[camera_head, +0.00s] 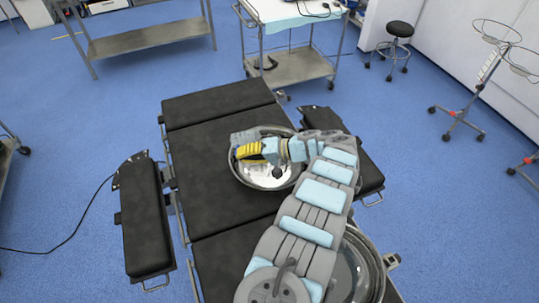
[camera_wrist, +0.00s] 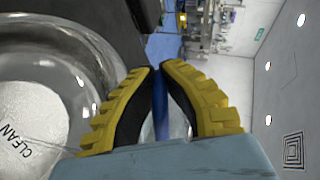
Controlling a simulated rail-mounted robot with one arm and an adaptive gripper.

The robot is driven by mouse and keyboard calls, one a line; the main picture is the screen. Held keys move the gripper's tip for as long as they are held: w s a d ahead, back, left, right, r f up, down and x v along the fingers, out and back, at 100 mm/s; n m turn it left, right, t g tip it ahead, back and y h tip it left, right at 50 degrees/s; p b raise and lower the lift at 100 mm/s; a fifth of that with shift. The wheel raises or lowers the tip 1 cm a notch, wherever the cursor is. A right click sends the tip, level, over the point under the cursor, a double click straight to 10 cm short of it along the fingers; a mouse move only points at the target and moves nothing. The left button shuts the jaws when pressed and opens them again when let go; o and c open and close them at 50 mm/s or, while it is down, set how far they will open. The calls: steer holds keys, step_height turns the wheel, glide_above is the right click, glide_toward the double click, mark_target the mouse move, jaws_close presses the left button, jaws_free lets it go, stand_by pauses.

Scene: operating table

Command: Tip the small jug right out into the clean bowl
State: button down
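The clean bowl (camera_head: 240,181) is a wide metal bowl standing on the black operating table. In the wrist view the bowl (camera_wrist: 98,50) fills the left side, with the word CLEAN on its pale inside. My gripper (camera_head: 250,150), with yellow ridged fingers, is over the bowl's far left part and turned on its side. In the wrist view the fingers of my gripper (camera_wrist: 158,68) are nearly together at the tips, around a clear and bluish thing. A pale grey piece, apparently the small jug (camera_head: 243,136), shows beside the fingers at the bowl's far rim. Its mouth and contents are hidden.
A second large metal bowl (camera_head: 372,262) stands at the lower right, partly behind my arm. Black side pads (camera_head: 145,215) flank the table (camera_head: 210,195). A trolley (camera_head: 295,67) stands beyond the far end. The table's left part is bare.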

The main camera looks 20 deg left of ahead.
steer(key=shift+w+d+r+g+y+b, duration=0.15)
steer(key=shift+d+y+b, duration=0.35)
steer(key=shift+b, duration=1.05)
steer(key=shift+w+d+r+g+y+b, duration=0.15)
steer(key=shift+d+y+b, duration=0.3)
steer(key=shift+b, duration=1.1)
steer(key=shift+d+r+y+b, duration=0.1)
steer(key=shift+r+y+b, duration=0.35)
steer(key=shift+b, duration=1.3)
steer(key=shift+d+y+b, duration=0.1)
steer(key=shift+y+b, duration=0.6)
steer(key=shift+b, duration=1)
